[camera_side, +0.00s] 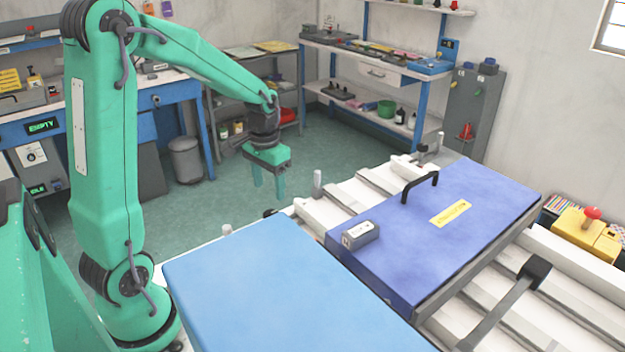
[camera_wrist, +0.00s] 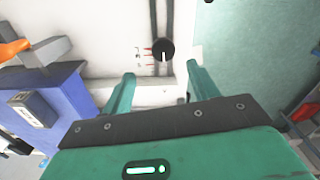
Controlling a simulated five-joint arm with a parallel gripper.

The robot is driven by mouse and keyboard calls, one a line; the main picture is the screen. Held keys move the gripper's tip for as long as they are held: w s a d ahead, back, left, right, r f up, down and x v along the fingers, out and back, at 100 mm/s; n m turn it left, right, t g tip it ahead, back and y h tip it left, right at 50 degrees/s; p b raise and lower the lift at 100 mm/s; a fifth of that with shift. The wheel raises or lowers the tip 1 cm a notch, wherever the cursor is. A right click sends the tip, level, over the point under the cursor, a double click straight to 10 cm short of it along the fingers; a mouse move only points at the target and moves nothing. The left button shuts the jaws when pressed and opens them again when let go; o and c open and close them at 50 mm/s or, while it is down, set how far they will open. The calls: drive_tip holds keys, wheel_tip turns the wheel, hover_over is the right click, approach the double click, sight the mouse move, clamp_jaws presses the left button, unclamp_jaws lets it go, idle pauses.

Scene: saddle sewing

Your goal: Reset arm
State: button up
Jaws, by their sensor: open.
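My gripper (camera_side: 268,180) hangs from the end of my green arm, fingers pointing down, behind the work table in the side view. Its two green fingers are apart with nothing between them. In the wrist view the open fingers (camera_wrist: 157,92) reach over a white surface with a dark round knob (camera_wrist: 163,49) beyond them. No held object shows in either view.
A light blue padded panel (camera_side: 270,280) lies at the front. A darker blue panel (camera_side: 400,260) with a black handle (camera_side: 420,184) lies on the white slatted table (camera_side: 312,222). A yellow box with a red button (camera_side: 588,230) stands at right. Green floor (camera_side: 340,150) is open behind.

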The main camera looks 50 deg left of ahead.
drive_tip(key=s+d+r+m+t, duration=0.2)
drive_tip(key=s+d+r+t, duration=0.3)
drive_tip(key=s+d+r, duration=0.6)
drive_tip(key=shift+s+d+r, duration=0.25)
drive_tip(key=shift+d+r, duration=0.05)
drive_tip(key=shift+d, duration=0.85)
drive_tip(key=shift+o, duration=0.2)
drive_tip(key=shift+s+d, duration=0.25)
drive_tip(key=shift+s, duration=0.25)
